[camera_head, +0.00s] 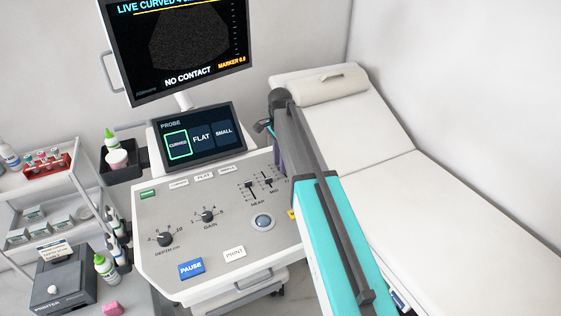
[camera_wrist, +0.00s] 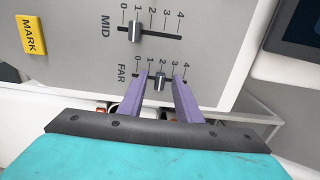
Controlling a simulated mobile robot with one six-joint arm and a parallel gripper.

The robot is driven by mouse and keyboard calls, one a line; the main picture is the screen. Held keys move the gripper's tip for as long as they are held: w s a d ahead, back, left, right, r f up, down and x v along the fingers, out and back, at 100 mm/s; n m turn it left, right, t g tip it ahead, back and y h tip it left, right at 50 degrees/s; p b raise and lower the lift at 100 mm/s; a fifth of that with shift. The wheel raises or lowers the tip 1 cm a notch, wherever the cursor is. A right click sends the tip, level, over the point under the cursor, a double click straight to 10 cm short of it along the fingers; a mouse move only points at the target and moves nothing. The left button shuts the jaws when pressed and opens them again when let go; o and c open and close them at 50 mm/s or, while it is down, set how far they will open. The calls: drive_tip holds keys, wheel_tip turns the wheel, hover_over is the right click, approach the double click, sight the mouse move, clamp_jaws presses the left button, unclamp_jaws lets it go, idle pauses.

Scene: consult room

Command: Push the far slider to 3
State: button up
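In the wrist view, the far slider's small metallic knob (camera_wrist: 160,82) sits on a short dark slot, at about the 2 mark on its 0 to 4 scale. The printed FAR label (camera_wrist: 122,72) is to its left. My gripper (camera_wrist: 162,79) is open, with one purple finger on each side of the knob. I see gaps between the knob and both fingers; how high the fingertips are above the panel I cannot tell. In the head view, my arm hides the far slider and most of the gripper.
The mid slider's knob (camera_wrist: 134,32) stands near 1, beside the far slot. The near slider (camera_head: 250,185), trackball (camera_head: 263,221) and gain dial (camera_head: 208,216) share the console panel. A yellow MARK button (camera_wrist: 32,36) is close by. A padded bed (camera_head: 385,150) is to the right.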

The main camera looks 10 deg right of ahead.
clamp_jaws()
drive_tip(key=shift+w+a, duration=0.25)
drive_tip(key=shift+w, duration=0.8)
unclamp_jaws()
